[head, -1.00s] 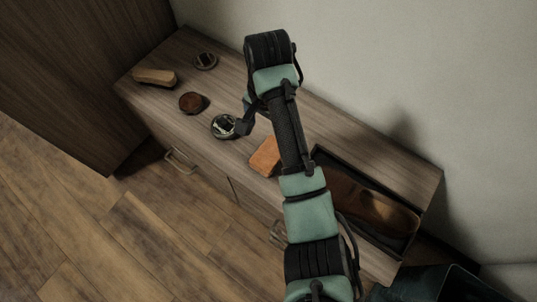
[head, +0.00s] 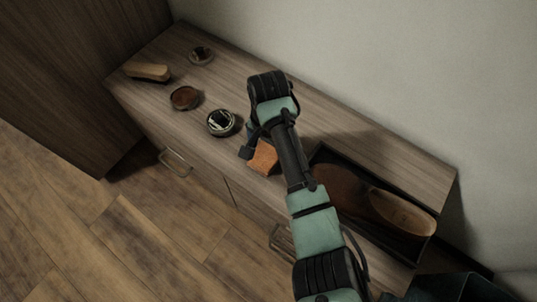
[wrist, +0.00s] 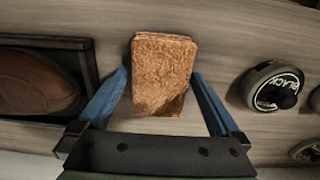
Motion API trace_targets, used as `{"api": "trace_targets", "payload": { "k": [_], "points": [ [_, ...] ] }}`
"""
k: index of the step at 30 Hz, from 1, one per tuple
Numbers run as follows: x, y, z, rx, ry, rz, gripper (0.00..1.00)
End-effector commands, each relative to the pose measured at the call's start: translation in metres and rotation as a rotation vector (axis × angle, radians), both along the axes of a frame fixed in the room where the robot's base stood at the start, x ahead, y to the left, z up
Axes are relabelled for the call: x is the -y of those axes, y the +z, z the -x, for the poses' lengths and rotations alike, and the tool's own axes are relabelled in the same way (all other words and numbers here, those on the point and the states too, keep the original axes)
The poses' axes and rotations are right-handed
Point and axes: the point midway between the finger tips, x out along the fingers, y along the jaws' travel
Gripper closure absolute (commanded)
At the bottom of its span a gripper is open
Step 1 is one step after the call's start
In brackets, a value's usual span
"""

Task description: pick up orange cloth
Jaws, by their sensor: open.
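The orange cloth (head: 263,157) is a small folded rectangle lying on top of the wooden cabinet, between the round tins and the black tray. In the wrist view the cloth (wrist: 163,72) lies between the blue fingers of my gripper (wrist: 162,88). The fingers stand open, one on each side of it, with a gap on both sides. My gripper (head: 250,146) is just at the cloth in the head view, where my arm partly hides it. I cannot tell the exact height of the fingertips above the top.
A black tray (head: 318,150) with brown shoes stands to the right of the cloth. A tin marked BLACK (wrist: 272,88) is on the other side; it also shows in the head view (head: 221,122). A brown round tin (head: 185,98), another tin (head: 201,55) and a brush (head: 147,71) lie farther left.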

Motion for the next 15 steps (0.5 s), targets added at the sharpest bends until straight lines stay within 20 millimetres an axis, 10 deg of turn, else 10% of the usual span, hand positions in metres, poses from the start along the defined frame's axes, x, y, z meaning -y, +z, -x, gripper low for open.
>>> {"api": "trace_targets", "payload": {
  "k": [7, 15],
  "points": [
    [0.0, -0.0016, -0.0004, 0.001, 0.0, 0.0, 0.0],
    [0.0, -0.0015, -0.0003, 0.001, 0.0, 0.0, 0.47]
  ]
}}
